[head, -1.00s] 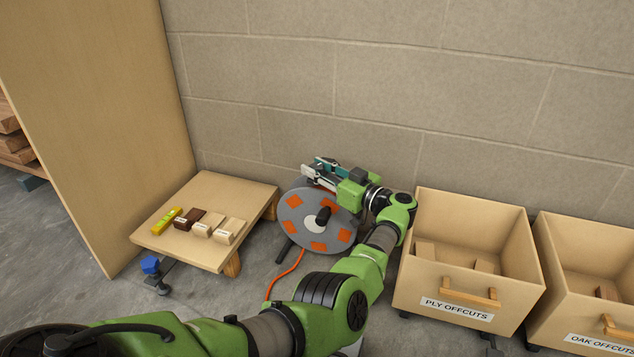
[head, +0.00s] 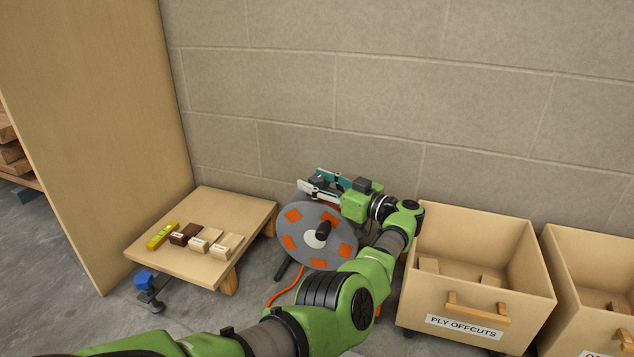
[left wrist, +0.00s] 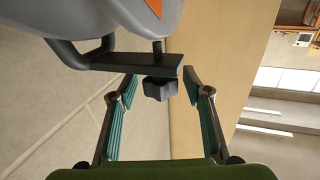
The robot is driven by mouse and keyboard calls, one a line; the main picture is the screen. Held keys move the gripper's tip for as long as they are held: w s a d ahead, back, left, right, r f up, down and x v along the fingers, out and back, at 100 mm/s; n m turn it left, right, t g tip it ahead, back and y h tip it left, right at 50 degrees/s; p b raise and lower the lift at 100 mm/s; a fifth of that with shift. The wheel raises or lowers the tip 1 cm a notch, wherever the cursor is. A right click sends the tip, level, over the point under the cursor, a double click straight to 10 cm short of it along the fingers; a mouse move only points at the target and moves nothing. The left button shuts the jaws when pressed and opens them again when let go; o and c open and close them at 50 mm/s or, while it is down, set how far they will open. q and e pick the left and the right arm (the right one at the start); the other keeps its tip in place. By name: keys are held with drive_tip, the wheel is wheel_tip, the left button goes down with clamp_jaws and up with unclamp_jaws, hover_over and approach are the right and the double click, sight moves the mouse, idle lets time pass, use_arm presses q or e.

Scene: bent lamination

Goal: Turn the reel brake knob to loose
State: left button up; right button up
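The cable reel (head: 291,242) is a grey disc with orange patches and a black crank handle (head: 323,230), standing on the floor by the wall. Its grey side shows at the top left of the left wrist view (left wrist: 75,22). A dark lobed brake knob (left wrist: 159,89) sits under a black bracket (left wrist: 125,63) on the reel. My left gripper (head: 312,182) is behind the reel's top edge in the head view. In the left wrist view, its open fingers (left wrist: 160,80) stand either side of the knob, with gaps visible. The knob is hidden in the head view. My right gripper is out of view.
A low wooden table (head: 190,262) with several small blocks stands left of the reel, with a blue-topped clamp (head: 144,280) at its front. The ply offcuts bin (head: 420,315) stands close on the right. An orange cable (head: 285,292) lies on the floor. The block wall (head: 380,100) is behind.

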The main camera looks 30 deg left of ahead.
sight(323, 184)
use_arm(q)
drive_tip(key=shift+d, duration=0.2)
drive_tip(key=d, duration=0.7)
drive_tip(key=shift+s, duration=0.35)
